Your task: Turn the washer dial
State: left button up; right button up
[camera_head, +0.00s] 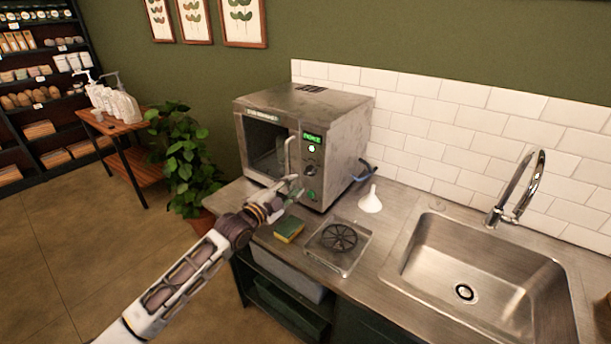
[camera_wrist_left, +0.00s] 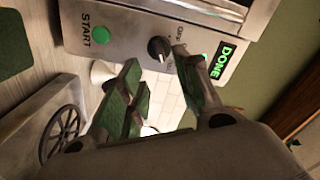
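The washer (camera_head: 342,125) is a grey steel box with a glass-fronted door (camera_head: 265,148) and a control panel on its front right. The panel carries a lit green DONE display (camera_head: 312,137), the dial (camera_head: 310,171) and a green START button (camera_head: 311,195). In the left wrist view the dial (camera_wrist_left: 158,48) is a dark round knob with a light mark, between START (camera_wrist_left: 101,36) and DONE (camera_wrist_left: 221,61). My left gripper (camera_head: 292,186) is in front of the panel. In its wrist view its green-padded fingers (camera_wrist_left: 158,66) are apart and empty, with the dial just beyond the tips. My right gripper is not in view.
A sponge (camera_head: 289,229), a clear tray with a black drain wheel (camera_head: 340,238) and a white funnel (camera_head: 370,200) are on the counter. A sink (camera_head: 480,275) with a tall faucet (camera_head: 520,187) is at right. A plant (camera_head: 183,160) stands left of the counter.

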aim_at(308, 174)
pick_arm(q)
jog(key=shift+p+x, duration=0.4)
jog(key=shift+x, duration=3.6)
jog(key=shift+c, duration=0.3)
grip_shut()
